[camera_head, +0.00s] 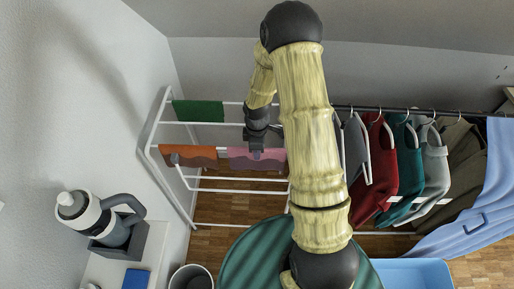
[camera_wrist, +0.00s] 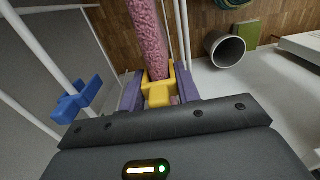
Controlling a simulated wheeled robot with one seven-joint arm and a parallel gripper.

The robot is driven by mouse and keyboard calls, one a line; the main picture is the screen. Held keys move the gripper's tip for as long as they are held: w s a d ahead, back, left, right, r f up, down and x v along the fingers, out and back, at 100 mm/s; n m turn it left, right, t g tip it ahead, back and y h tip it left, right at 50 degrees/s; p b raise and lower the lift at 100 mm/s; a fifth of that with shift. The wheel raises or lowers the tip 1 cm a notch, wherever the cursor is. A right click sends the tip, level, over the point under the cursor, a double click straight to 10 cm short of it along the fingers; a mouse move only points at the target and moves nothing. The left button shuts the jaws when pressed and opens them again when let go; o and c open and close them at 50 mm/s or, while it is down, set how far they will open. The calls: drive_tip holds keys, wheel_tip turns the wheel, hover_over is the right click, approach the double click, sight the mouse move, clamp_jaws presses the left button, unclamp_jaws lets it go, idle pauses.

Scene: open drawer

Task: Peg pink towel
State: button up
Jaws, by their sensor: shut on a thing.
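The pink towel (camera_head: 252,164) hangs over a bar of the white drying rack (camera_head: 150,128), and its textured top also shows in the wrist view (camera_wrist: 147,35). My gripper (camera_head: 258,150) is above the pink towel. In the wrist view my gripper (camera_wrist: 160,92) has its purple fingers shut on a yellow peg (camera_wrist: 158,93). The peg's far end meets the near end of the towel; whether it clamps the cloth I cannot tell. A blue peg (camera_wrist: 82,98) sits to the left, by a white bar.
An orange towel (camera_head: 190,152) and a green towel (camera_head: 197,110) hang on the rack. Clothes on hangers (camera_head: 405,165) fill the right. A bin (camera_head: 190,277) stands on the floor at the front. A blue basket (camera_head: 415,273) is at the lower right.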

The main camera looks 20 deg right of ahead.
drive_tip(key=o, duration=1)
drive_tip(key=shift+o, duration=0.2)
drive_tip(key=shift+r, duration=0.1)
wheel_tip(320, 180, up, 17)
drive_tip(key=shift+b, duration=0.45)
drive_tip(key=shift+r, duration=0.1)
drive_tip(key=s+r+m+t, duration=0.2)
drive_tip(key=s+m, duration=1.2)
drive_tip(key=shift+s+t, duration=0.2)
drive_tip(key=shift+t, duration=0.1)
